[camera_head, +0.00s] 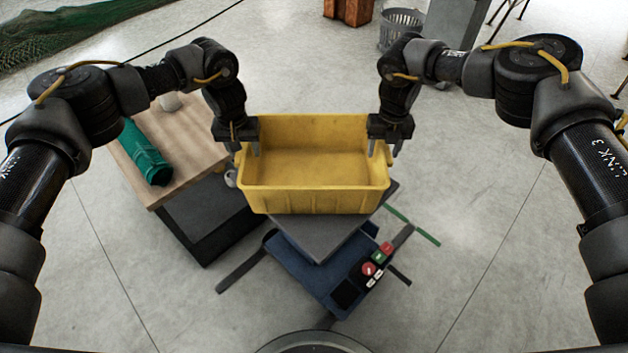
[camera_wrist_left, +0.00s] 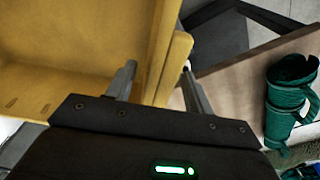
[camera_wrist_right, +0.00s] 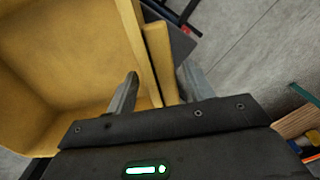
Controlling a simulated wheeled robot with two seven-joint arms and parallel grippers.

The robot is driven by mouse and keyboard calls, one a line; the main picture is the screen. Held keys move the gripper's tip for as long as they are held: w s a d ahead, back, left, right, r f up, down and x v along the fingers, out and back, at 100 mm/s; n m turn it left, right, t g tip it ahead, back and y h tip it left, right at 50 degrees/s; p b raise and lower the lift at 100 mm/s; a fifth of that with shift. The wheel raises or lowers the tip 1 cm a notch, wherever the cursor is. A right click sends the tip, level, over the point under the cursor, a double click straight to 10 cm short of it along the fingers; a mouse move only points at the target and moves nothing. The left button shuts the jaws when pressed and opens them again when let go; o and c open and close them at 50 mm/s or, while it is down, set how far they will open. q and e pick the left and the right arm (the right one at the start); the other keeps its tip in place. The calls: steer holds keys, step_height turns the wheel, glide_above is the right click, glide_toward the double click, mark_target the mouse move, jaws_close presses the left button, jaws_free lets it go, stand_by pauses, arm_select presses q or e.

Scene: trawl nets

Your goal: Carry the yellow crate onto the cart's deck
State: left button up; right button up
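The yellow crate (camera_head: 318,200) is in the middle of the head view, level, upright and empty. My left gripper (camera_head: 248,150) and right gripper (camera_head: 384,148) are at its left and right end walls, fingers pointing down. In the left wrist view, my left gripper (camera_wrist_left: 160,85) has one finger inside and one outside the wall. My right gripper (camera_wrist_right: 158,85) straddles the opposite wall the same way. I cannot tell whether the fingers press on it. A dark grey platform (camera_head: 338,244) over a blue base (camera_head: 300,270) shows below the crate; contact between them is hidden.
Red and green buttons (camera_head: 376,260) sit on the blue base's front. A wire basket (camera_head: 400,27) stands behind.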

arm_select(q)
step_height(320, 180, up, 12)
steer(key=s, duration=0.1)
steer(key=shift+s, duration=0.2)
arm_select(e)
step_height(320, 180, up, 12)
stand_by(0.9)
stand_by(0.3)
